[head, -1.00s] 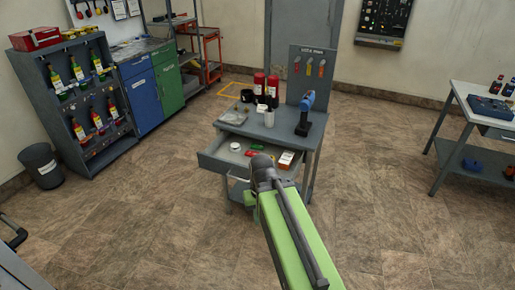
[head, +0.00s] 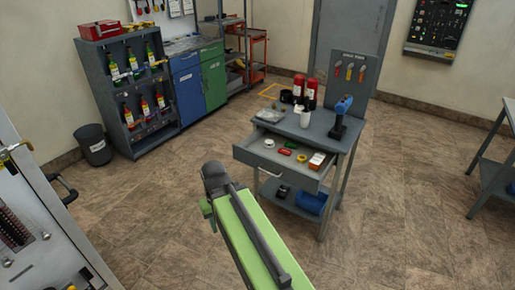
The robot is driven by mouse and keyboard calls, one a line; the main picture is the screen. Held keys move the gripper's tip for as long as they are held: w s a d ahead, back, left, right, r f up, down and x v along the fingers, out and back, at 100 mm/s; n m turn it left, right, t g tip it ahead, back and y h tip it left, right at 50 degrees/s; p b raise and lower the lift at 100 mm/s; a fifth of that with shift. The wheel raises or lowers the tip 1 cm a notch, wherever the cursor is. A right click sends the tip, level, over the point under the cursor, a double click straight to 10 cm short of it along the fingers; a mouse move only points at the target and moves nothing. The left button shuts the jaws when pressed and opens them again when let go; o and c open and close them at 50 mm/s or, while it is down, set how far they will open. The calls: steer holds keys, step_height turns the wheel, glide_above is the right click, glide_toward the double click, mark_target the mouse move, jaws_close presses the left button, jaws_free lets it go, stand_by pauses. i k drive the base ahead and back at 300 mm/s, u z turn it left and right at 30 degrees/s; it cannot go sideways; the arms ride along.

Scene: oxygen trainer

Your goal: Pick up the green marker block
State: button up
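A second small green thing (head: 291,144) lies further back in the drawer. I cannot tell for sure which is the marker block. My arm, green with a dark end, reaches up from the bottom of the picture. My gripper (head: 209,208) is at its far end, left of the cart and apart from the drawer. Its fingers are too small and hidden to read.
A table (head: 493,170) is at right. Floor between is clear.

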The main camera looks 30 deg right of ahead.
mark_target(288, 144)
steer(key=u, duration=5.05)
steer(key=i, duration=0.1)
steer(key=z, duration=2.45)
steer(key=k, duration=0.15)
steer(key=u, duration=0.9)
steer(key=k, duration=2.5)
steer(key=z, duration=1.4)
steer(key=i, duration=1)
steer(key=z, duration=0.05)
